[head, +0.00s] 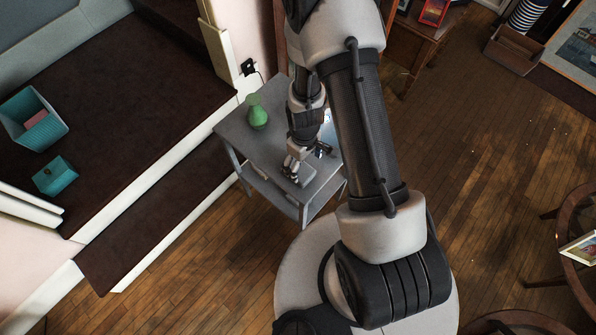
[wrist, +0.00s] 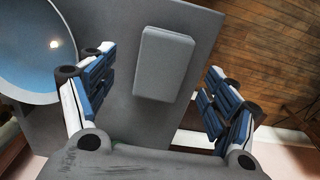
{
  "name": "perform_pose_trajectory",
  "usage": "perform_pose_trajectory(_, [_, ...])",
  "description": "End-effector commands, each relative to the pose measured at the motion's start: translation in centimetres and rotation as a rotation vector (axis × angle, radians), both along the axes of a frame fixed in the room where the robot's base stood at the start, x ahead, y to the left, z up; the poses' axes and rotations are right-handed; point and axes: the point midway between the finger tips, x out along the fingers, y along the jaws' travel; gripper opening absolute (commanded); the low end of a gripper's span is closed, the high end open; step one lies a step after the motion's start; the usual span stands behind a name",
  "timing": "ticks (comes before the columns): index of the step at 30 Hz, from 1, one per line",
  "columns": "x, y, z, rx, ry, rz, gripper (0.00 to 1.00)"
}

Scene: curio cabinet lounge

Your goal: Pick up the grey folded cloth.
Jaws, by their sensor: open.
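The grey folded cloth (wrist: 165,62) is a small flat rectangular pad on the grey side table (wrist: 112,120). In the wrist view it lies between and a little beyond my open fingers, with bare tabletop around it. In the head view the cloth (head: 304,177) shows at the table's near side, partly hidden by my gripper. My gripper (head: 306,161) points down over the table (head: 240,133), close to the cloth. It also shows in the wrist view (wrist: 154,80), with fingers apart on either side and nothing held.
A green vase (head: 258,114) stands on the table, left of my arm. A round glossy blue dish (wrist: 35,50) is close to my left finger in the wrist view. A dark step (head: 165,195) lies left of the table. Wooden floor (head: 480,130) is open at right.

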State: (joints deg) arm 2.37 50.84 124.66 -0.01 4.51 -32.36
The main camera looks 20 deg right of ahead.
Motion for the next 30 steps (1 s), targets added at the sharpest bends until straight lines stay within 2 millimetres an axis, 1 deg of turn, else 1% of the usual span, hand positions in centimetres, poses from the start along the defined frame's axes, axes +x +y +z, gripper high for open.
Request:
perform_pose_trajectory(7, [-0.1, 0.2, -1.5, -0.001, 0.001, 0.0, 0.8])
perform_pose_trajectory(13, [-0.2, 0.6, -4.6, 0.0, 0.001, 0.0, 0.8])
perform_pose_trajectory(16, [-0.2, 0.5, -5.7, 0.0, 0.0, 0.0, 0.8])
perform_pose_trajectory(23, [-0.1, 0.5, -5.7, 0.001, -0.001, 0.0, 0.8])
perform_pose_trajectory(30, [-0.1, 0.5, -5.6, 0.001, -0.001, 0.0, 0.65])
